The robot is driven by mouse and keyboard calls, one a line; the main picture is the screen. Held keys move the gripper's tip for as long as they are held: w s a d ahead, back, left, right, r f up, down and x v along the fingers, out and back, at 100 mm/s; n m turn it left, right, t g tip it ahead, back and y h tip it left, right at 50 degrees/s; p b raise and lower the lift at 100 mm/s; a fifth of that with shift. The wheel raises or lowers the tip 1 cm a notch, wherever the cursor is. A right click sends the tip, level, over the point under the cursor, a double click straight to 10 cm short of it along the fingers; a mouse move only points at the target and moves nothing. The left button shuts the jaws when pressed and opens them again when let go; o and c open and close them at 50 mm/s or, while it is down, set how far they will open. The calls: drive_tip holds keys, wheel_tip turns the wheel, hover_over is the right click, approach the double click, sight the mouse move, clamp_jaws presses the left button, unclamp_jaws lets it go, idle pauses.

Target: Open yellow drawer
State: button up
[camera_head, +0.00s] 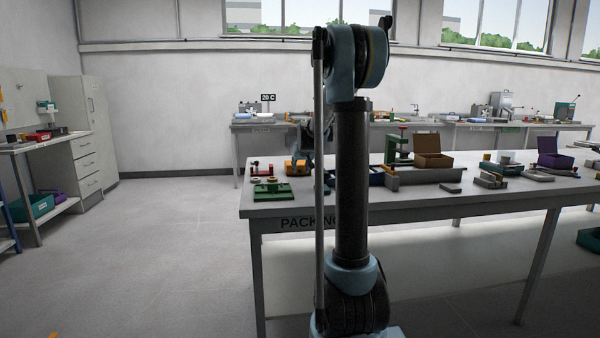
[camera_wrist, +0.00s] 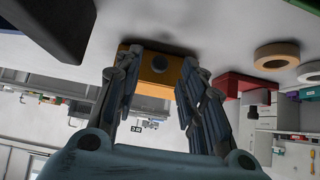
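A small yellow-orange box (camera_head: 297,168) sits on the packing table near its left end. It also shows in the wrist view (camera_wrist: 150,76), where its face has a dark round spot, either a knob or a hole; I cannot tell which. My gripper (camera_wrist: 162,58) is open, with one finger on each side of this spot and nothing visible held between them. Whether the fingers touch the box is not clear. In the head view my gripper is at the far side of the box, partly hidden behind my arm.
In the wrist view a red block (camera_wrist: 232,84) and a tan ring (camera_wrist: 277,55) are near. The left floor is clear.

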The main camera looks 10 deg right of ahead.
sight(298, 168)
drive_tip(key=shift+x, duration=1.2)
clamp_jaws()
